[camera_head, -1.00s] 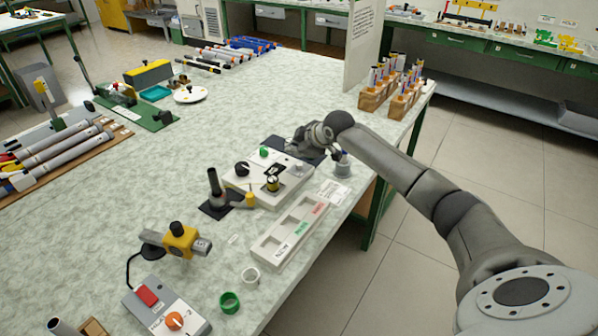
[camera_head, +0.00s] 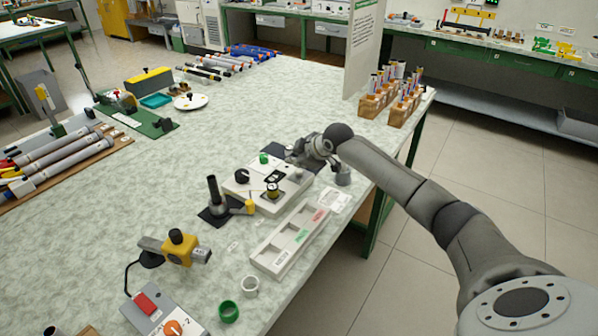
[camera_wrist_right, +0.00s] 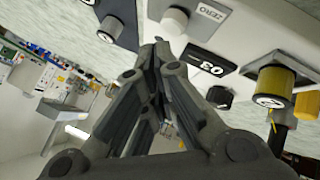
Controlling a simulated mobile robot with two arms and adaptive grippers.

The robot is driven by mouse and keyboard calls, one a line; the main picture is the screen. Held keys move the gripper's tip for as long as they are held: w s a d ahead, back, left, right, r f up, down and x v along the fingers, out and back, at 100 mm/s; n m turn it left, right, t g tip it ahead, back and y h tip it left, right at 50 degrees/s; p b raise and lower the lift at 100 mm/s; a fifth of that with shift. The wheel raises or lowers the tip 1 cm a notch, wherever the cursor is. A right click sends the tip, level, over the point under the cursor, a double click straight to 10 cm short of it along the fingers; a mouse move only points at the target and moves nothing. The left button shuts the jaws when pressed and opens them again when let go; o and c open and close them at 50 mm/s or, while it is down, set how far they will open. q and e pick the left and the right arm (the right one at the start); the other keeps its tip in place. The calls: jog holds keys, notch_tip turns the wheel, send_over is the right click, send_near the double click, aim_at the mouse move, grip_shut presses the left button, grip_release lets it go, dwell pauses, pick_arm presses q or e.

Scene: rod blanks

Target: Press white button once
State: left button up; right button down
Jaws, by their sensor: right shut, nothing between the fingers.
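The white button (camera_wrist_right: 174,21) is a short round cap on the pale instrument box, beside a ZERO label (camera_wrist_right: 211,13), in the right wrist view. In the head view I cannot make it out clearly near my gripper. My right gripper (camera_wrist_right: 160,44) is shut and empty, its fingertips close to the button's edge; I cannot tell whether they touch it. In the head view the right gripper (camera_head: 300,157) is over the far right part of the instrument box (camera_head: 240,190). My left gripper is not in view.
The box carries a green button (camera_head: 264,159), a black knob (camera_head: 242,176) and a yellow-ringed post (camera_head: 272,190). A compartment tray (camera_head: 272,262) lies in front. Open tabletop lies to the left.

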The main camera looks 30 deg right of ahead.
jog(key=shift+f, duration=0.15)
dwell(0.5)
jog(key=shift+f, duration=0.3)
jog(key=shift+f, duration=0.55)
dwell(0.8)
jog(key=shift+r+p, duration=0.95)
jog(key=shift+p, duration=0.1)
notch_tip(320, 180, up, 5)
jog(key=p, duration=0.5)
